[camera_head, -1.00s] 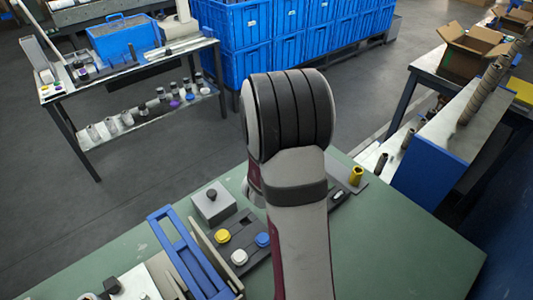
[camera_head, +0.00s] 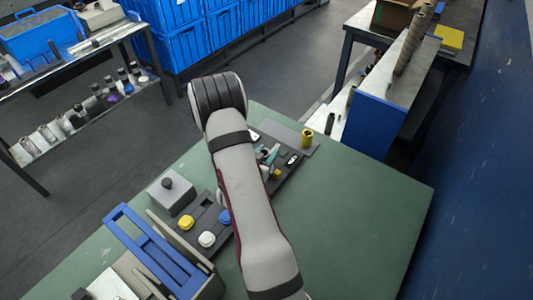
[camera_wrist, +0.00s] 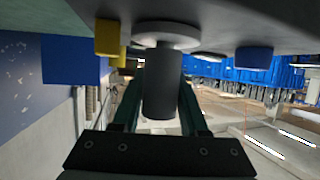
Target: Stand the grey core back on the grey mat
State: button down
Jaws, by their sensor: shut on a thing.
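My gripper (camera_head: 266,156) is partly hidden by my arm in the head view; its teal fingers show over the far part of the dark panel. In the wrist view my gripper (camera_wrist: 159,88) is shut on a dark grey cylinder, the grey core (camera_wrist: 162,95). A light grey disc (camera_wrist: 165,33) shows at the core's upper end in that view; I cannot tell whether they touch. The grey mat (camera_head: 287,133) lies at the green table's far edge, just beyond my gripper. A yellow core (camera_head: 306,139) stands upright on its right part.
The dark panel (camera_head: 214,214) bears yellow (camera_head: 186,222), white (camera_head: 207,239) and blue (camera_head: 225,217) knobs. A grey box (camera_head: 171,195) and a blue frame (camera_head: 155,247) stand left. The green table's right part (camera_head: 350,215) is clear. A blue-sided bench (camera_head: 362,125) stands beyond.

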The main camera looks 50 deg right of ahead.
jog(key=shift+f, duration=0.15)
jog(key=shift+f, duration=0.1)
jog(key=shift+c, duration=2.2)
grip_release()
jog(key=shift+a, duration=0.1)
